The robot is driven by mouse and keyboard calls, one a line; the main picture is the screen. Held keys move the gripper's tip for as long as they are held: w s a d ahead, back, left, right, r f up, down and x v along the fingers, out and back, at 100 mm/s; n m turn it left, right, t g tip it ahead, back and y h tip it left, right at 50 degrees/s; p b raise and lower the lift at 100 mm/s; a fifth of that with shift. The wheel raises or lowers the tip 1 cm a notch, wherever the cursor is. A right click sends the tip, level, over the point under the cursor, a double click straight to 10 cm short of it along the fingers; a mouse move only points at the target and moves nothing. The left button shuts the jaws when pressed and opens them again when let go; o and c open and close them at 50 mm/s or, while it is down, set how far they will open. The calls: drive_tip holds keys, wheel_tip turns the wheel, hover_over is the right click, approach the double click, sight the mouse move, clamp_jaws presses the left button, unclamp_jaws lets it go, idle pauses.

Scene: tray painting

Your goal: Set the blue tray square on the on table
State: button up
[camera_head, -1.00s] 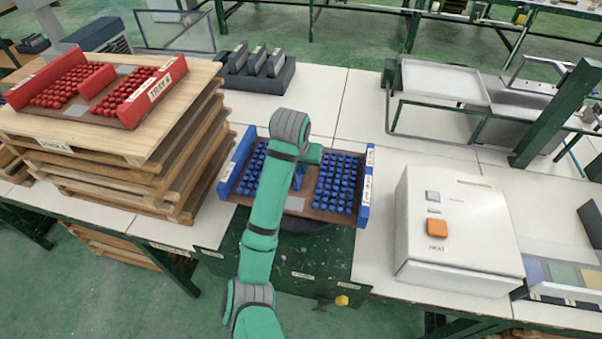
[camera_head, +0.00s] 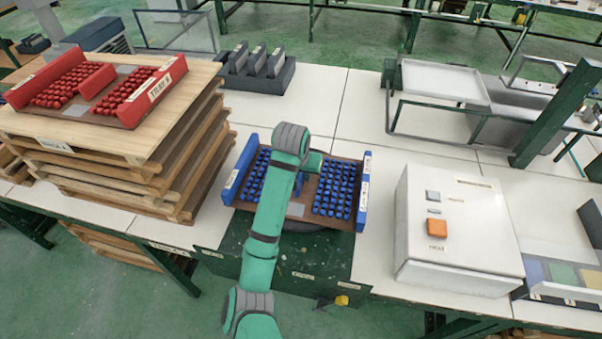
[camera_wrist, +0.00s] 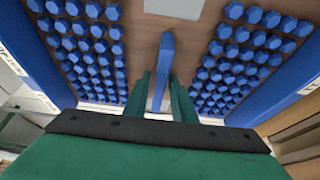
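The blue tray (camera_head: 361,200) has blue end walls, a brown floor and two blocks of blue pegs. It is over a dark round table (camera_head: 305,226) on a green speckled stand; most of that table is hidden under the tray. Whether the tray touches it I cannot tell. In the wrist view, my gripper (camera_wrist: 161,90) has a green finger on each side of the tray's upright blue centre handle (camera_wrist: 166,50) and is shut on it. My arm covers the tray's middle in the head view.
A red tray (camera_head: 150,95) sits on stacked pallets (camera_head: 150,148) close on the left. A white control box (camera_head: 458,225) with an orange button stands on the right. A dark holder (camera_head: 256,78) is behind. White bench top (camera_head: 345,110) is clear between.

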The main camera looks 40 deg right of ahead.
drive_tip(key=shift+o, duration=0.3)
drive_tip(key=v, duration=0.9)
drive_tip(key=shift+w+r, duration=0.15)
drive_tip(key=shift+r, duration=0.2)
drive_tip(key=shift+v, duration=1.35)
